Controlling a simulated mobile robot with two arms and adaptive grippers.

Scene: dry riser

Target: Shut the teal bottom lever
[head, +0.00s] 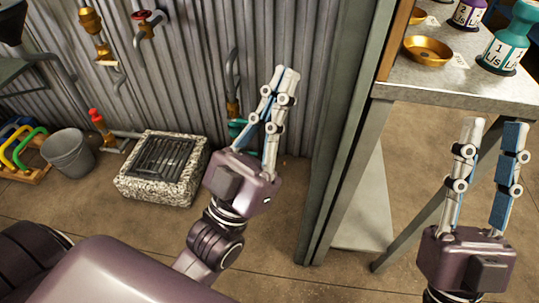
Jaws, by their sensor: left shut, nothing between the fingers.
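The teal bottom lever (237,128) sits low on a grey pipe against the corrugated wall, near the floor. It shows just left of my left gripper (284,76), which hides part of it, so I cannot tell its full angle. My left gripper is shut and empty, its fingertips pointing up and away. I cannot tell whether its fingers touch the lever. My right gripper (492,126) is open and empty at the far right, in front of the metal table.
A stone drain box (128,185) with a grate and a grey bucket (68,154) stand on the floor to the left. A red-handled valve (144,28) is higher on the wall. A metal post (338,130) and a table (450,85) with brass bowl and weights stand right.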

